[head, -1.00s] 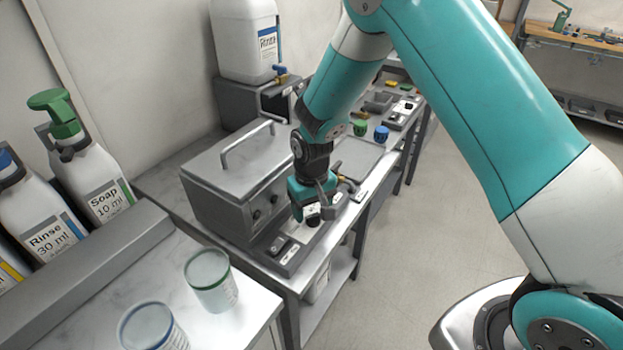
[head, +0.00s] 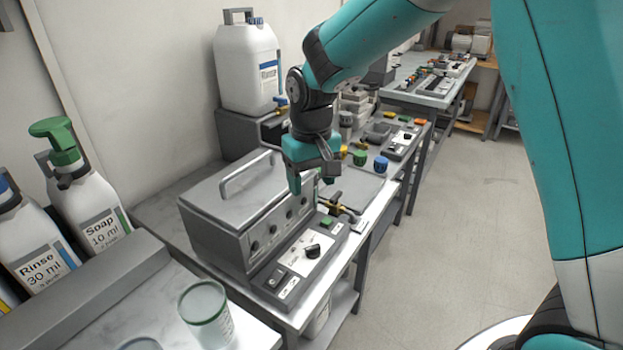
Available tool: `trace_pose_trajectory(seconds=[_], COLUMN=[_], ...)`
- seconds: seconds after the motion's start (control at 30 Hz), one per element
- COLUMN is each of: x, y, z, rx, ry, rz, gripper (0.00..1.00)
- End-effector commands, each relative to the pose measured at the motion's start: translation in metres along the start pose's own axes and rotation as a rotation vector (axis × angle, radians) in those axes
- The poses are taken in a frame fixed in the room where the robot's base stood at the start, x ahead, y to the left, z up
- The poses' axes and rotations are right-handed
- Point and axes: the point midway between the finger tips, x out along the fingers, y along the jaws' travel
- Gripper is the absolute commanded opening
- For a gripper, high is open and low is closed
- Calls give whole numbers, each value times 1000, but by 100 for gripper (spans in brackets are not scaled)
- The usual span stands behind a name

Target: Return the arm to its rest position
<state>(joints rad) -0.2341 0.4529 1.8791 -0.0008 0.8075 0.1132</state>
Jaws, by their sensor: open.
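My gripper (head: 312,182) hangs from my teal arm near the middle of the head view, fingers pointing down. It is open, and I see nothing between its fingers. It is above the front edge of the metal box with a lid handle (head: 238,205) and the control panel (head: 306,256). The gripper is apart from the knob. The arm covers part of the back bench.
A white rinse canister (head: 247,70) stands behind the box. Soap (head: 88,190) and rinse (head: 32,245) bottles stand at the left. A clear cup (head: 206,315) is on the near counter. A brass valve (head: 338,207) sits beside the panel. The floor (head: 470,220) at the right is clear.

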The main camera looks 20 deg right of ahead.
Motion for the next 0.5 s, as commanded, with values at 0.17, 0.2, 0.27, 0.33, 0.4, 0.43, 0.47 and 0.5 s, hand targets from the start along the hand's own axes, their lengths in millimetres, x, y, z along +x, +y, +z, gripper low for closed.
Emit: trace_pose_trajectory(seconds=[0.17, 0.2, 0.27, 0.33, 0.4, 0.43, 0.47, 0.5], x=[0, 0, 0, -1, -8, -13, -19, -28], y=[0, 0, 0, -1, -4, -6, -9, -14], z=[0, 0, 0, 1, 9, 15, 23, 36], rx=[0, 0, 0, -4, -20, -34, -51, -80], ry=[0, 0, 0, 2, 7, 11, 16, 24], rz=[0, 0, 0, -3, -14, -24, -37, -57], gripper=[64, 64, 64, 64, 64, 64, 64, 64])
